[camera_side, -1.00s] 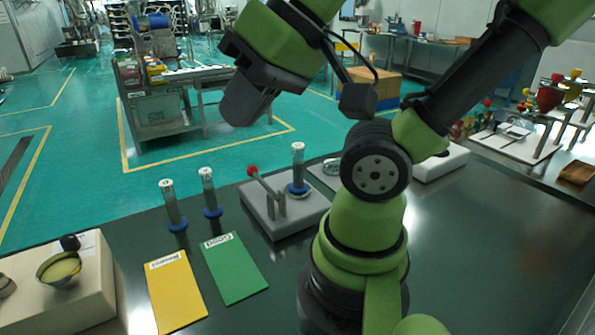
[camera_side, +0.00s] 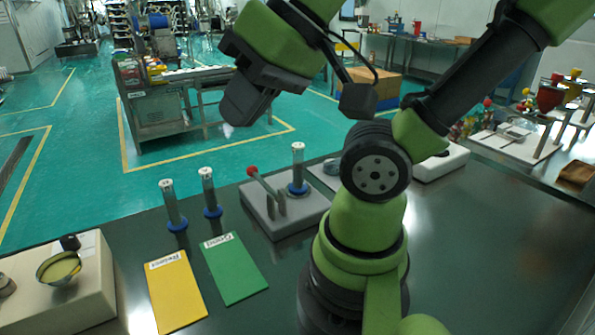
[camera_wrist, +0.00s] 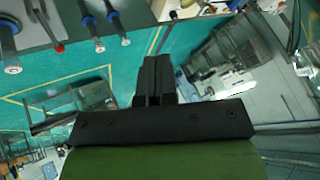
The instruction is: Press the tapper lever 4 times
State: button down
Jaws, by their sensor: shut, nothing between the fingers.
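The tapper lever (camera_side: 264,185) has a red knob and stands tilted up on a grey base block (camera_side: 284,218) on the dark bench. A clear cylinder with a white cap and blue foot (camera_side: 298,169) stands on the same block. My gripper (camera_side: 237,108) hangs in the air above and left of the lever, apart from it. In the wrist view my gripper (camera_wrist: 155,66) is shut and empty, with its fingers together. The lever's red knob (camera_wrist: 59,47) also shows there, to the upper left of the fingers.
Two more cylinders (camera_side: 172,206) (camera_side: 209,193) stand left of the block. A yellow card (camera_side: 175,292) and a green card (camera_side: 234,268) lie in front of them. A pale box with a bowl (camera_side: 60,268) is at the left. The bench right of my arm is largely clear.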

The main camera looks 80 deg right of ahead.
jog(key=m+t+h, duration=0.2)
jog(key=m+h, duration=0.1)
jog(key=m, duration=2.1)
send_over(252, 167)
notch_tip(252, 167, down, 11)
jog(key=shift+f, duration=4.3)
jog(key=shift+y, duration=0.3)
jog(key=shift+f, duration=0.4)
